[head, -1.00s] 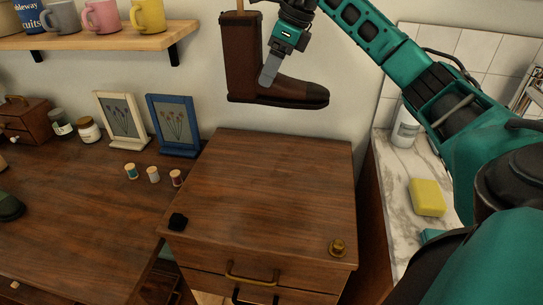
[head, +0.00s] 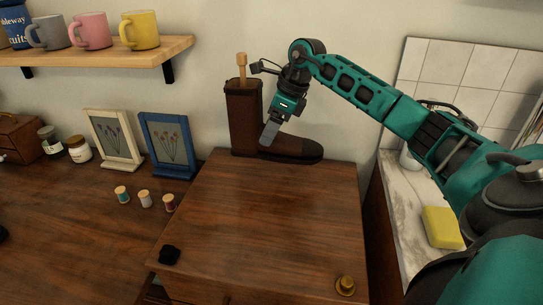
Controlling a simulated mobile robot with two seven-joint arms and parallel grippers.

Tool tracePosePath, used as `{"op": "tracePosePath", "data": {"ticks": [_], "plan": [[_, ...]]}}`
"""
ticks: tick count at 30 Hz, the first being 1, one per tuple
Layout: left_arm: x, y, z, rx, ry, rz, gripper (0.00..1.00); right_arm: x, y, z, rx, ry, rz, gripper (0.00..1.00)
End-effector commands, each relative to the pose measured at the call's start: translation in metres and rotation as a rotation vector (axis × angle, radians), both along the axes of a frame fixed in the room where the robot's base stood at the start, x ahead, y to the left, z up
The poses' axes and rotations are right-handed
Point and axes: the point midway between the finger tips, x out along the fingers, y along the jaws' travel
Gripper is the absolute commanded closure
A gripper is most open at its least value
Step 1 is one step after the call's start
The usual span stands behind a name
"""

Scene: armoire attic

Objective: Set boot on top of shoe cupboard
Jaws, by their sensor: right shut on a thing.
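The brown boot (head: 243,118) is upright at the back of the shoe cupboard (head: 262,220), toe pointing right. Its sole is at the level of the cupboard top's back edge and appears to touch it; I cannot be sure of a small gap. A wooden handle (head: 242,68) sticks up out of the boot's shaft. My right gripper (head: 268,138) is shut on the boot at the front of its ankle, and one finger shows on the near side. The other finger is hidden. My left gripper is not in view.
A black lump (head: 169,255) and a brass knob-like piece (head: 345,286) lie near the cupboard's front corners. The middle of its top is clear. A blue frame (head: 167,147) and thread spools (head: 145,199) stand left; a marble counter with a yellow sponge (head: 442,227) is right.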

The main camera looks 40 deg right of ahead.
Motion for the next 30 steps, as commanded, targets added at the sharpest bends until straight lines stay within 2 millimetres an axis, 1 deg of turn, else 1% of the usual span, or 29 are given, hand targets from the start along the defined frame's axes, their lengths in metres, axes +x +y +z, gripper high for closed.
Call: {"op": "tracePosePath", "data": {"ticks": [1, 3, 11, 18, 20, 25, 26, 30], "plan": [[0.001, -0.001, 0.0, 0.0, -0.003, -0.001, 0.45, 0.0, 0.0, -0.011, 0.003, -0.002, 0.0, 0.77], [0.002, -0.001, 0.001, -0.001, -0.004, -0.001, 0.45, 0.0, 0.0, -0.021, 0.001, -0.003, 0.0, 0.77], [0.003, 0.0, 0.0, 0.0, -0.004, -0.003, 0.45, 0.001, 0.0, -0.038, 0.002, -0.005, -0.001, 0.77], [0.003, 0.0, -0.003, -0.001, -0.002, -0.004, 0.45, 0.001, 0.0, -0.072, 0.001, -0.003, -0.001, 0.77], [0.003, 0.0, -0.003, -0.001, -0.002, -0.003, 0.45, 0.001, 0.0, -0.075, 0.0, -0.005, -0.001, 0.77], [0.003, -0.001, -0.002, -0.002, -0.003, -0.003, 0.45, 0.001, 0.0, -0.074, 0.001, -0.006, 0.0, 0.77], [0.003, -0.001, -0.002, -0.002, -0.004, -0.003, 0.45, 0.0, 0.0, -0.076, 0.0, -0.001, 0.0, 0.28], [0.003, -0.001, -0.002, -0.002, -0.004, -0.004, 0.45, 0.0, 0.0, -0.076, 0.0, -0.001, 0.0, 0.14]]}}
